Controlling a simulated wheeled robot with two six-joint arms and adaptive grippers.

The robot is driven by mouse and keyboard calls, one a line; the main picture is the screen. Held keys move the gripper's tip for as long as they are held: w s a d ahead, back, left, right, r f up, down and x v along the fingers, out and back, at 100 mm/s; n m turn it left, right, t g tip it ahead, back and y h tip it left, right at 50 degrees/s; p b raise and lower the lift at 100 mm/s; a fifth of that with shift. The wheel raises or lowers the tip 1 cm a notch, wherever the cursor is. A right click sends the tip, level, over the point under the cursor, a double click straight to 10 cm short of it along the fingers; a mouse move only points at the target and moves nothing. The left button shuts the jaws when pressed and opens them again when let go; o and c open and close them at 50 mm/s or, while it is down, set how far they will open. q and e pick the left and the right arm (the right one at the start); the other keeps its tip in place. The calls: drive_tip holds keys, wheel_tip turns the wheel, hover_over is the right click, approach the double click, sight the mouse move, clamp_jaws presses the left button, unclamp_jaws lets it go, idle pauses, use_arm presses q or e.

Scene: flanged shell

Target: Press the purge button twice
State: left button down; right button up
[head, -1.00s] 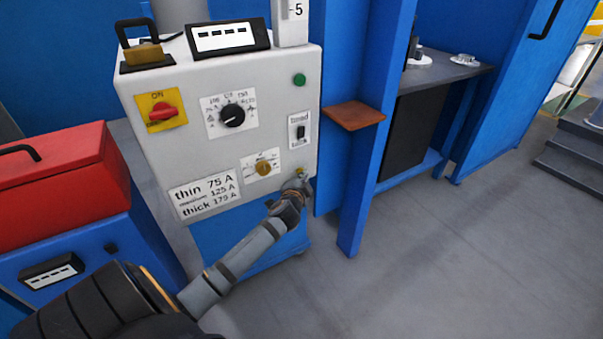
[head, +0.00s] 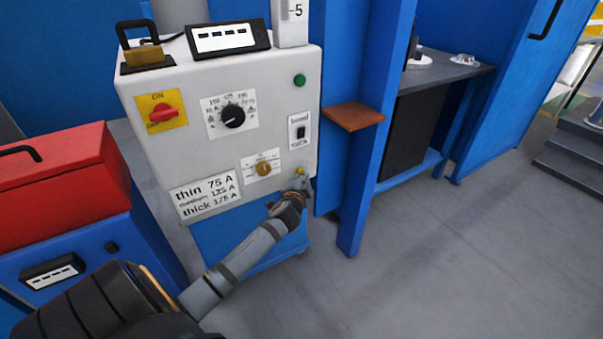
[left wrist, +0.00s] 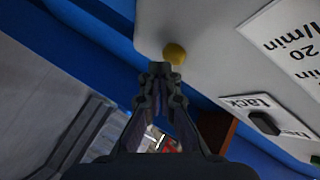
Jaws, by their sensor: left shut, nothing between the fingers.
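The purge button is most likely the small round yellow button (head: 300,170) low on the right of the white machine's front panel (head: 275,135); no label for it is readable. It also shows in the left wrist view (left wrist: 174,53). My left gripper (head: 304,184) is shut and empty, its tips close below the button in the head view. In the left wrist view the closed fingertips (left wrist: 160,68) lie right beside the button's edge; I cannot tell whether they touch it. My right gripper is not in view.
The panel also carries a red switch (head: 162,114), a black dial (head: 233,115), a yellow dial (head: 264,169), a black rocker switch (head: 300,132) and a green button (head: 299,80). A brown shelf (head: 354,115) on a blue post stands close to the right.

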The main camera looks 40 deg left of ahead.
use_arm(q)
drive_tip(key=shift+s+d, duration=0.2)
drive_tip(key=shift+d, duration=0.25)
drive_tip(key=shift+s+d+p, duration=0.15)
drive_tip(key=shift+s+d, duration=0.2)
drive_tip(key=shift+d, duration=0.45)
drive_tip(key=shift+s+d+p, duration=0.15)
drive_tip(key=shift+s+d, duration=0.15)
drive_tip(key=shift+d, duration=0.45)
drive_tip(key=shift+s+d+p, duration=0.15)
drive_tip(key=shift+s+d, duration=0.2)
drive_tip(key=shift+d, duration=0.45)
